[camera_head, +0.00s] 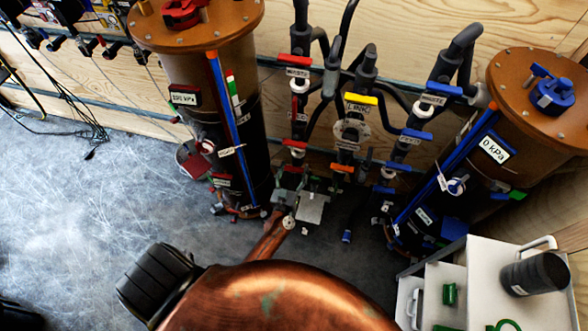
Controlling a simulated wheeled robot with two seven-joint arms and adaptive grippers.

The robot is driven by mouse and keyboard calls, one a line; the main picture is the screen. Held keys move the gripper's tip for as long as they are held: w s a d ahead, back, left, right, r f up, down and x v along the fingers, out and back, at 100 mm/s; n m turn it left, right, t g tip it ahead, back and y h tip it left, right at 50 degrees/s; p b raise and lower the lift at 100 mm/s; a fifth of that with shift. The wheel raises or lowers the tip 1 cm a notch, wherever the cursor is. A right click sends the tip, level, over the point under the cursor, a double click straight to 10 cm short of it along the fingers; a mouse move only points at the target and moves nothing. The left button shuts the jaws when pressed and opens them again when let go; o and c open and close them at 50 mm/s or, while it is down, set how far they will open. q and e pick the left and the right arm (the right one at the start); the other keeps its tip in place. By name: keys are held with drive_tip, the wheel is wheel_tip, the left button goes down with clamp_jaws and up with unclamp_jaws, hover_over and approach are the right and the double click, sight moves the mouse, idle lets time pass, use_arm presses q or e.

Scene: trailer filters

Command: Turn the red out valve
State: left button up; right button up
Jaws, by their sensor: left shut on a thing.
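Several red valve handles show on the left pipe stack: a top one (296,60), a middle one (294,144) and a low one (292,169). No label that I can read says which is the out valve. My left gripper (287,188) is small in the picture, at the foot of this stack, just below the low red handle. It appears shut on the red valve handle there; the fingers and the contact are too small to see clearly. My right gripper is not in view.
A brown tank (185,70) with a red cap stands left of the pipes. Another tank (540,95) with a blue cap and a "0 kPa" label stands right. Yellow (361,99) and blue (445,88) handles are close by. A white cart (490,270) stands lower right. Grey floor at left is mostly clear.

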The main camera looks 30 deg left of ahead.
use_arm(q)
drive_tip(key=n, duration=0.3)
drive_tip(key=shift+n+p, duration=0.3)
drive_tip(key=n, duration=0.4)
drive_tip(key=shift+a+f+n, duration=0.1)
drive_tip(key=shift+f+n, duration=0.05)
drive_tip(key=shift+n, duration=0.15)
drive_tip(key=n, duration=0.4)
drive_tip(key=shift+f, duration=0.1)
drive_tip(key=shift+s+f+n+b, duration=0.1)
drive_tip(key=shift+n+b, duration=0.3)
drive_tip(key=shift+n, duration=1.6)
drive_tip(key=o, duration=1.2)
drive_tip(key=shift+c, duration=0.2)
drive_tip(key=shift+a, duration=0.1)
drive_tip(key=v, duration=1.2)
